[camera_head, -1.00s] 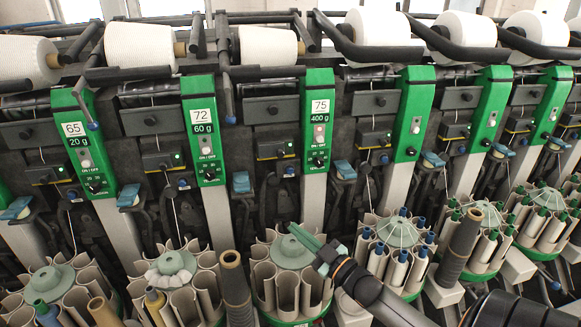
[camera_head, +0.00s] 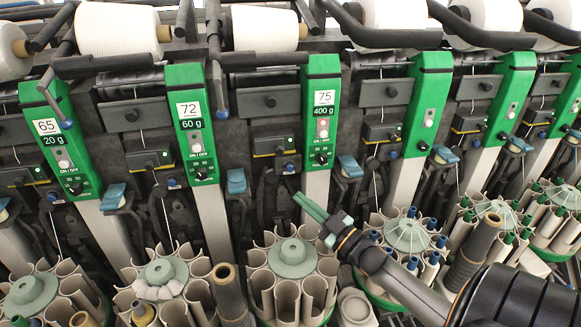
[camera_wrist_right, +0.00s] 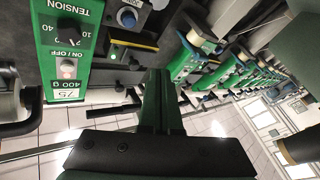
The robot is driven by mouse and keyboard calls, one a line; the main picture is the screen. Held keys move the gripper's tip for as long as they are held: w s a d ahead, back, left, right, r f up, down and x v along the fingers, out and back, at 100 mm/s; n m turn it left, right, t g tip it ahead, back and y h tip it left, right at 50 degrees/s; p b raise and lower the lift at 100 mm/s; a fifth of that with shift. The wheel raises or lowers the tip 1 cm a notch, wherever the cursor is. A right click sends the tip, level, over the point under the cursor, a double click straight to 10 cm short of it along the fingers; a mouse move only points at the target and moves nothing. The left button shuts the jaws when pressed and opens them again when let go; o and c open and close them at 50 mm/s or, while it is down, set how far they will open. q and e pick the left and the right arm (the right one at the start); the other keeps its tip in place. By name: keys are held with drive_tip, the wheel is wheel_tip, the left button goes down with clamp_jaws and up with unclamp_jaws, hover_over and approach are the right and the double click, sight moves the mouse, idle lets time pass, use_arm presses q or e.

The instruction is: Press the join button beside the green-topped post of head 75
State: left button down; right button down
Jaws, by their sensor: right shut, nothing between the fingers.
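The green-topped post of head 75 (camera_head: 322,110) stands right of centre in the head view, with "75", "400 g", an on/off button and a tension dial. It also shows upside down at left in the wrist view (camera_wrist_right: 68,45). Left of the post is a dark box with a yellow strip and green light (camera_head: 273,145). Below that is a blue round button (camera_head: 289,167), which also shows in the wrist view (camera_wrist_right: 127,17). My right gripper (camera_head: 303,202) has shut green fingers, empty, below the button and apart from it; in the wrist view they point up (camera_wrist_right: 159,74). My left gripper is out of view.
A ring of grey-beige tubes with a domed centre (camera_head: 292,257) sits below head 75. A blue lever (camera_head: 237,181) sticks out left of the post and another (camera_head: 350,166) right of it. Large white yarn packages (camera_head: 265,28) line the top.

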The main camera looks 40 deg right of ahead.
sight(290, 168)
drive_tip(key=w+d+b, duration=0.4)
drive_tip(key=w+b, duration=0.2)
drive_tip(key=w, duration=0.1)
drive_tip(key=shift+w+d, duration=0.15)
drive_tip(key=shift+w, duration=0.2)
idle(0.4)
drive_tip(key=shift+w, duration=0.1)
idle(1.7)
drive_tip(key=shift+w+d, duration=0.2)
drive_tip(key=shift+w, duration=0.05)
